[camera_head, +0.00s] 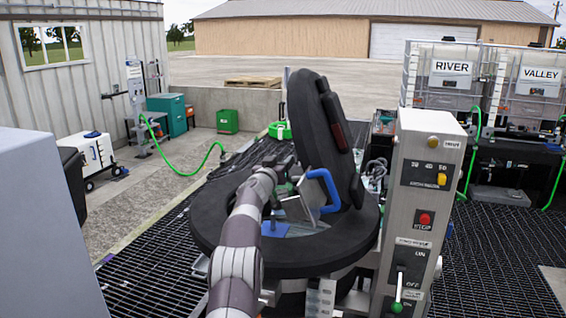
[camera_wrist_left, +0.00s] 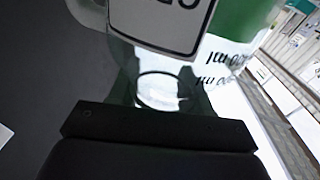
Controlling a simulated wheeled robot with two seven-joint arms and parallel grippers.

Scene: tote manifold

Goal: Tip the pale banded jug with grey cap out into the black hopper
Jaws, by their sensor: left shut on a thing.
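The black hopper (camera_head: 215,235) stands in front of me with a wide round rim, and its lid (camera_head: 312,115) stands raised with a blue handle (camera_head: 325,185). My left gripper (camera_head: 284,198) is over the hopper's mouth, partly hidden by my own wrist. In the left wrist view the gripper (camera_wrist_left: 158,100) is shut on the jug (camera_wrist_left: 215,45), a clear, pale body with a green band, a framed label and inverted print. In the head view the jug is mostly hidden. Its cap, its tilt and any flow are not clear. My right gripper is not in view.
A steel control post (camera_head: 410,215) with buttons and a lever stands close on the right of the hopper. Two tanks labelled RIVER (camera_head: 450,85) and VALLEY (camera_head: 530,90) stand behind it. Grated floor (camera_head: 155,255) lies left of the hopper. A white cart (camera_head: 85,155) stands further left.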

